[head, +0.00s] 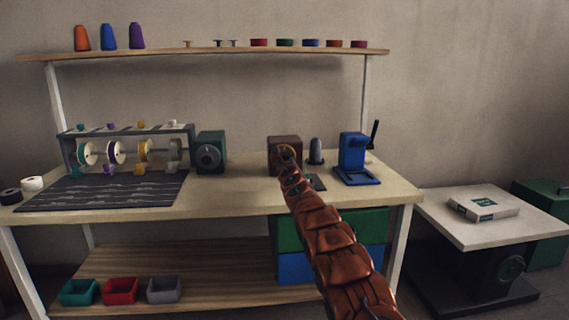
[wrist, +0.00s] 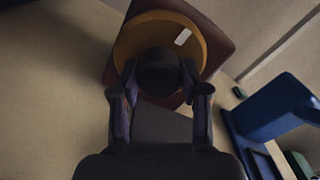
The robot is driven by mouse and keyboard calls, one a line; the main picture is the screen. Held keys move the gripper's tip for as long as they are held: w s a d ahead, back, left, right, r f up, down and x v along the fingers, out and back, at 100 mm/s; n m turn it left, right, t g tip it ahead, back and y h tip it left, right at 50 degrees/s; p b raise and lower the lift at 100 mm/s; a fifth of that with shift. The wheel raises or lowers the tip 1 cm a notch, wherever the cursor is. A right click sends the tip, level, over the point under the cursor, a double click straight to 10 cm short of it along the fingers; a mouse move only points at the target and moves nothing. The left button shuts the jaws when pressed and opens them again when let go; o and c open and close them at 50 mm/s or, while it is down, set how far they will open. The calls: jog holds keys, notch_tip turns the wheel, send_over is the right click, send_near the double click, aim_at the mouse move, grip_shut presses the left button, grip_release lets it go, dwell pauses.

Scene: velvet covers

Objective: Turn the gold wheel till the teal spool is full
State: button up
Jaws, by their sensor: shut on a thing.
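The gold wheel (wrist: 212,42) fills the upper part of the wrist view, a flat disc with a dark round hub and a small white mark near its upper right edge. It is on the front of a brown box (wrist: 228,18). My gripper (wrist: 159,72) is shut on the wheel's hub, one finger on each side.
A blue device with a black lever (head: 353,152) stands close to the right of the box, with a grey cone (head: 315,150) between. A green box with a dial (head: 210,152) is to the left. A shelf (head: 215,54) runs above the bench.

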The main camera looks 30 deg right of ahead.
jog(key=m+b, duration=0.2)
jog(key=m, duration=0.5)
jog(key=shift+m+b, duration=0.4)
jog(key=m, duration=0.3)
jog(key=shift+m+b, duration=0.3)
jog(key=m, duration=0.3)
jog(key=shift+m, duration=0.3)
jog(key=m, duration=0.3)
jog(key=shift+m, duration=0.4)
